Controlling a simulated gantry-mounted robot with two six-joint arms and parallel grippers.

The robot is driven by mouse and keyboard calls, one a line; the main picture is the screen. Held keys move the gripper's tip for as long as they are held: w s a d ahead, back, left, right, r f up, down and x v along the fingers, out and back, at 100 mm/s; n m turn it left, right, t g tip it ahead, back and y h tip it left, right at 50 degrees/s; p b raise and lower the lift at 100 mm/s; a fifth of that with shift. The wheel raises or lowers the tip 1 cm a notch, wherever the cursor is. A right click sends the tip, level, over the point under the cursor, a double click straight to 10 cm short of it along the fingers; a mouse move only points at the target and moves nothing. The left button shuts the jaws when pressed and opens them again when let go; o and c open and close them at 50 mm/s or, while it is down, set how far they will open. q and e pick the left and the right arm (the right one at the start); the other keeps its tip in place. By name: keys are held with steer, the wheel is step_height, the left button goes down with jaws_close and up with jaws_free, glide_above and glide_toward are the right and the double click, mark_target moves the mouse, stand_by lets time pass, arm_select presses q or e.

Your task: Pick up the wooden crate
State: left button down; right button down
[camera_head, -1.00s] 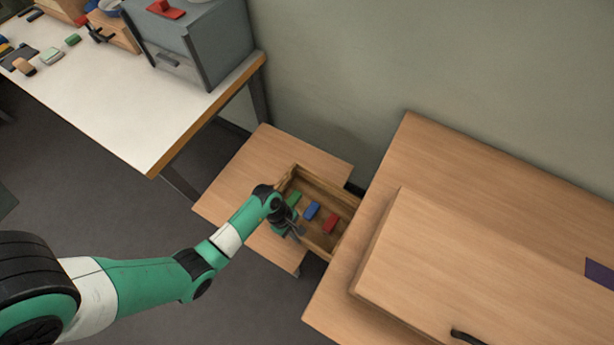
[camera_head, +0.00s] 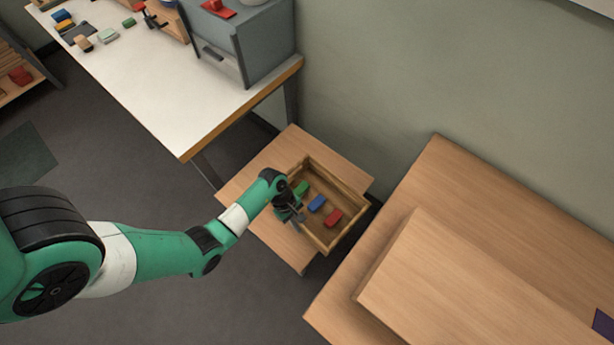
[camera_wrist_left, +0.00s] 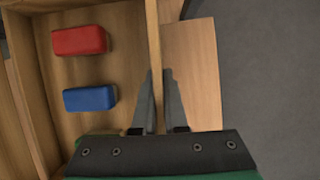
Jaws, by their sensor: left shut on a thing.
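The wooden crate (camera_head: 352,190) is an open box over the small wooden table in the head view, with green (camera_head: 301,188), blue (camera_head: 317,203) and red (camera_head: 333,218) blocks inside. My left gripper (camera_head: 297,213) is at its near left wall. In the left wrist view the two fingers (camera_wrist_left: 158,105) straddle the thin crate wall (camera_wrist_left: 154,40), shut on it. The red block (camera_wrist_left: 80,40) and blue block (camera_wrist_left: 90,98) lie inside, left of that wall. My right gripper is not in view.
The small table (camera_head: 262,172) shows bare wood left of the crate. A larger wooden table (camera_head: 440,185) with a raised box-like top stands to the right. A white-topped workbench (camera_head: 185,105) with a grey cabinet (camera_head: 245,45) stands at the upper left.

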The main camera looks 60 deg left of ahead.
arm_select(q)
steer(key=s+a, duration=0.1)
steer(key=a, duration=0.3)
steer(key=s+a, duration=0.2)
steer(key=a, duration=0.2)
steer(key=s+a, duration=0.1)
steer(key=a, duration=0.3)
steer(key=shift+s+a, duration=0.2)
